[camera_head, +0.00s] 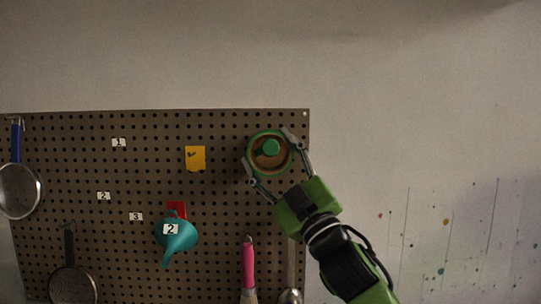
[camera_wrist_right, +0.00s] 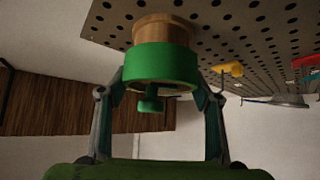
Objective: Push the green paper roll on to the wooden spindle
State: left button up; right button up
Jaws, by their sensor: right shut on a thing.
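The green paper roll (camera_head: 253,139) is a short ring high on the right part of the pegboard, seen nearly end-on. It also shows in the right wrist view (camera_wrist_right: 160,62). A light wooden cylinder (camera_wrist_right: 164,29), apparently the spindle's base, stands between the roll and the board. A small green knob (camera_head: 270,147) shows inside the ring and sticks out toward me in the wrist view (camera_wrist_right: 150,104). My right gripper (camera_head: 269,151) is shut on the roll, one finger on each side. How far the roll sits on the spindle is hidden. My left gripper is not in view.
The pegboard (camera_head: 225,200) ends just right of the roll. Strainers hang far left.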

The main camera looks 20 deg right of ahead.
jog(key=shift+w+d, duration=0.2)
jog(key=shift+w, duration=0.45)
jog(key=shift+w+d, duration=0.2)
jog(key=shift+w, duration=0.45)
jog(key=o, duration=1.2)
jog(key=shift+s+f, duration=0.45)
jog(key=v, duration=1.1)
jog(key=shift+d+r, duration=0.1)
